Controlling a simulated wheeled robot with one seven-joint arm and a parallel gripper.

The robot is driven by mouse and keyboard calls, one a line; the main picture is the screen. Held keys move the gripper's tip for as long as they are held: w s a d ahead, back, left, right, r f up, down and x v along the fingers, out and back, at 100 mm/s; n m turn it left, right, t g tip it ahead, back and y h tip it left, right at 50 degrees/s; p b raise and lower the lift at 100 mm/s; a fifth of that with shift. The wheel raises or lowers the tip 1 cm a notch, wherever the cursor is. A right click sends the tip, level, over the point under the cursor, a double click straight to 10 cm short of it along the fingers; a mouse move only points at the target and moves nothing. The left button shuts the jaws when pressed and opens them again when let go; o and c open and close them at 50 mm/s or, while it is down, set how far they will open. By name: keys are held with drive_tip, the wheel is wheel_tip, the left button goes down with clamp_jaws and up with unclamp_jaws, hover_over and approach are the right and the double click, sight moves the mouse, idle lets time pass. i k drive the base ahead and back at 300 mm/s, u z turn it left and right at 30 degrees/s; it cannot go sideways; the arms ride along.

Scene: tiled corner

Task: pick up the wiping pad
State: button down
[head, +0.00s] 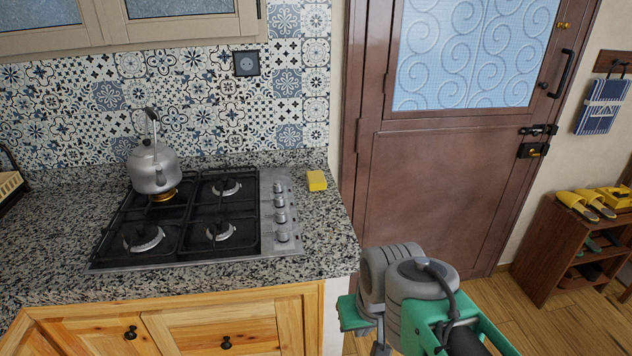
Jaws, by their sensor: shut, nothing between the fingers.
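The wiping pad (317,181) is a small yellow block. It lies on the speckled granite counter (325,235), just right of the stove's knobs and near the counter's right end. Nothing covers it. My grey and green arm shows at the bottom right, in front of the counter's right end and well apart from the pad. The fingertips of my gripper are not visible in the head view.
A gas stove (215,215) with a steel kettle (153,165) on its back left burner stands left of the pad. A tiled wall (200,100) is behind. A brown door (440,185) and a shoe rack (555,245) are at the right. The counter in front of the pad is clear.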

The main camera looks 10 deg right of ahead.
sight(316, 180)
drive_tip(key=z, duration=1.65)
drive_tip(key=i, duration=1.5)
drive_tip(key=u, duration=3.25)
drive_tip(key=i, duration=0.5)
drive_tip(key=u, duration=0.05)
